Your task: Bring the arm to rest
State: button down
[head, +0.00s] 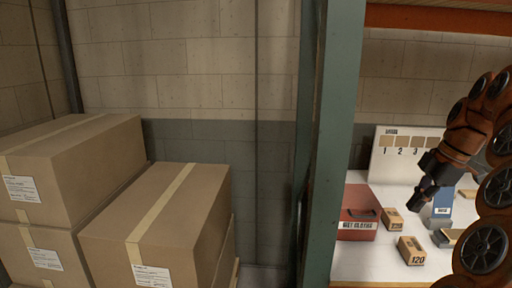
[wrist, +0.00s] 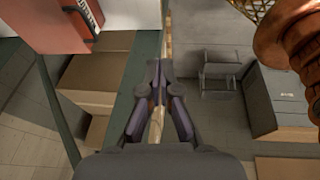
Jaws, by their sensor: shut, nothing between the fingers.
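My orange arm (head: 466,130) reaches in from the right edge of the head view, over the white shelf (head: 362,262). My dark gripper (head: 422,193) points down and left, in front of a numbered sample panel (head: 392,165) in that view. In the wrist view my gripper (wrist: 158,68) has its fingertips together with nothing between them. The fingers point along the green rack edge, with the floor seen far below.
A green upright (head: 340,130) stands left of the arm. The shelf holds a red box (head: 357,205), small cartons (head: 410,250) and a blue item (head: 441,207). Large cardboard boxes (head: 160,215) are stacked at left. The wrist view shows a red box (wrist: 65,22) at upper left.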

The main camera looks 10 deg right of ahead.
jog(key=s+a+f+m+g, duration=0.1)
jog(key=s+a+f+m, duration=0.15)
jog(key=a, duration=0.85)
jog(key=s+a+f+m+g, duration=0.1)
jog(key=a+f+m, duration=0.15)
jog(key=a, duration=0.85)
jog(key=s+a+f+m+g+h, duration=0.1)
jog(key=s+a+f+m, duration=0.3)
jog(key=s+f, duration=0.3)
jog(key=s+a+f+m+g+h, duration=0.1)
jog(key=s+a+f+m, duration=0.4)
jog(key=s, duration=0.6)
jog(key=shift+f+h, duration=0.3)
jog(key=shift+f, duration=0.55)
jog(key=shift+s, duration=0.1)
